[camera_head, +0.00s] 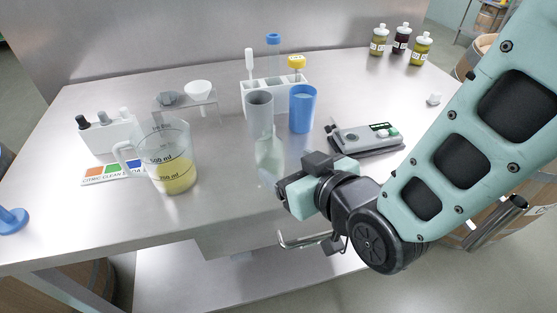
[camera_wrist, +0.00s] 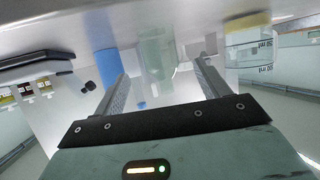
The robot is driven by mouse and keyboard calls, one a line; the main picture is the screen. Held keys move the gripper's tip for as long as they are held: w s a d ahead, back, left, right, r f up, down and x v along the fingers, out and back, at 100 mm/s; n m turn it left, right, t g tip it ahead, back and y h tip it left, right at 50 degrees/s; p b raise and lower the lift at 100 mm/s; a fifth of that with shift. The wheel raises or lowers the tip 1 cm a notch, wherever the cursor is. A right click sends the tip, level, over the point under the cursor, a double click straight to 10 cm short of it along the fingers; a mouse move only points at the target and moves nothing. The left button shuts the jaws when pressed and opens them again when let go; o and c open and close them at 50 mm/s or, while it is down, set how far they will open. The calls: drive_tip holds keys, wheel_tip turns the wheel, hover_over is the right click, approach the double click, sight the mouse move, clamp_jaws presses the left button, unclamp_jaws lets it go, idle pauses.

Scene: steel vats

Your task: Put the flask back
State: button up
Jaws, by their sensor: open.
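The flask (camera_head: 269,158) is a clear, pale greenish glass vessel with a narrow neck, upright on the steel table in front of the grey and blue cups. My gripper (camera_head: 281,188) is low at the table's front edge, just right of the flask. In the wrist view, which looks upside down, the flask (camera_wrist: 157,60) shows between the two spread fingers of my gripper (camera_wrist: 160,78). The fingers are open, and I see no contact with the glass. In the head view the fingers are mostly hidden by the gripper body.
A measuring jug (camera_head: 172,165) with yellow liquid stands left. A grey cup (camera_head: 259,112) and blue cup (camera_head: 303,108) stand close behind the flask, before a white rack (camera_head: 252,88). A grey device (camera_head: 366,137) lies right. Bare table lies between jug and flask.

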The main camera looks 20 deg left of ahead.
drive_tip(key=shift+v, duration=0.85)
drive_tip(key=shift+s+d+r+p, duration=0.15)
drive_tip(key=shift+r+p, duration=0.1)
drive_tip(key=shift+p, duration=1)
drive_tip(key=s+d+p, duration=0.1)
drive_tip(key=p, duration=0.1)
drive_tip(key=shift+r+p, duration=0.15)
drive_tip(key=shift+p, duration=0.15)
drive_tip(key=s+d+r+g+h, duration=0.2)
drive_tip(key=s+d+g+h, duration=0.1)
drive_tip(key=d, duration=0.3)
drive_tip(key=s+d+r+m+g+h, duration=0.1)
drive_tip(key=s+d+r+g+h, duration=0.1)
drive_tip(key=d, duration=0.5)
drive_tip(key=s+d+r+m+g+h, duration=0.1)
drive_tip(key=s+d+r+g+h, duration=0.1)
drive_tip(key=s+d+g+h, duration=0.2)
drive_tip(key=d, duration=0.3)
drive_tip(key=shift+s+r, duration=0.3)
drive_tip(key=shift+r, duration=0.05)
